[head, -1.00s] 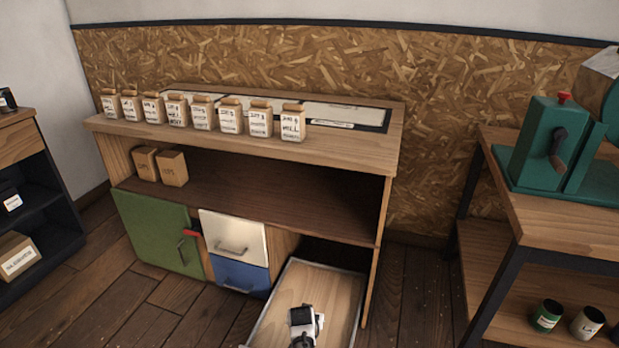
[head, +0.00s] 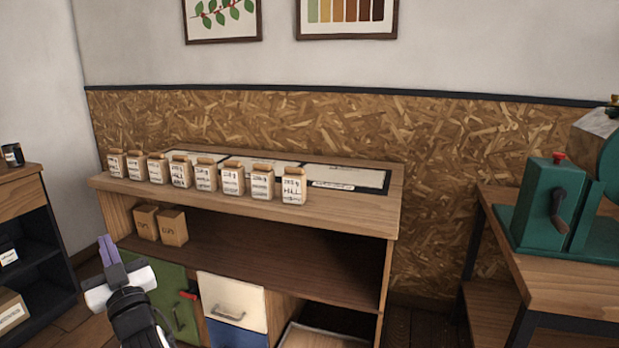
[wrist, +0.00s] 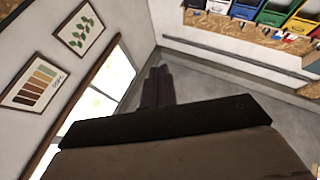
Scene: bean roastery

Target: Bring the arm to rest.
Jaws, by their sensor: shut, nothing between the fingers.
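My gripper (head: 110,250) is at the lower left of the head view, raised in front of the cabinet's green door (head: 165,290). Its two purple-grey fingers are together, point up, and hold nothing. My arm below the gripper runs out of the bottom of the head view.
A wooden cabinet (head: 345,212) has a row of several labelled jars (head: 262,182) on top and two brown boxes (head: 172,227) on its shelf. Its lower drawer (head: 315,335) is pulled out. A green machine (head: 545,215) stands on the right bench. A dark shelf (head: 30,230) is at left.

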